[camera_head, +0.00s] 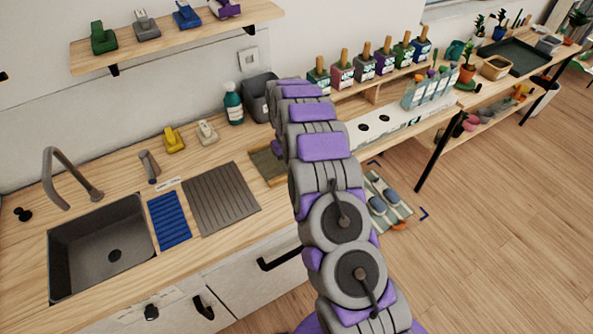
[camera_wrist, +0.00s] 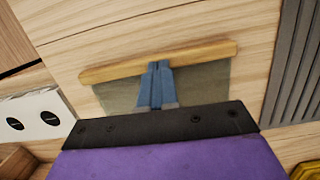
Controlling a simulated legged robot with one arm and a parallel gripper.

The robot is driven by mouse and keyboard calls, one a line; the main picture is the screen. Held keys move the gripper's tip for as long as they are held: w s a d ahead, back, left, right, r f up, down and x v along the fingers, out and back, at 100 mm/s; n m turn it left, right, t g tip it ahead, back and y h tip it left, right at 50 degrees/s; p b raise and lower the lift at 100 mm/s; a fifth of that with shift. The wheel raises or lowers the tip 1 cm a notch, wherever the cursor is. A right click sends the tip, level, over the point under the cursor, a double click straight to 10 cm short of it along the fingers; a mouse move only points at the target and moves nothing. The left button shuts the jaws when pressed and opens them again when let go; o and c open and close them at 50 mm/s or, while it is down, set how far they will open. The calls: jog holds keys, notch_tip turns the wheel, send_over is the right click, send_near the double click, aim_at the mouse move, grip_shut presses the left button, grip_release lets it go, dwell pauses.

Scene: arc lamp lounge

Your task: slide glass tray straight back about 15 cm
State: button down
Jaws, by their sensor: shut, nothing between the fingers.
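The glass tray (camera_wrist: 200,82) has a dull grey-green panel and a light wooden rail (camera_wrist: 205,53) along its top edge in the wrist view. In the head view it (camera_head: 264,163) lies on the counter right of the ribbed grey mat, its right part hidden by my arm. My gripper (camera_wrist: 157,66) is shut and empty, its blue fingers together over the panel. The fingertips are close to the inner side of the wooden rail; I cannot tell whether they touch it. My gripper is hidden behind my arm in the head view.
The ribbed grey mat (camera_head: 221,198) lies close to the tray's left. A teal bottle (camera_head: 233,105) and a dark grey bin (camera_head: 258,97) stand behind. A white panel with black holes (camera_head: 378,126) is to the right. The sink (camera_head: 100,246) is far left.

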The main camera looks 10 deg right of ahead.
aim_at(282, 162)
jog(key=w, duration=0.1)
jog(key=w+a, duration=0.1)
jog(key=w+p, duration=0.1)
jog(key=w, duration=0.1)
jog(key=shift+a+f, duration=0.15)
jog(key=shift+f, duration=0.25)
jog(key=shift+w+a, duration=0.35)
jog(key=shift+w, duration=0.55)
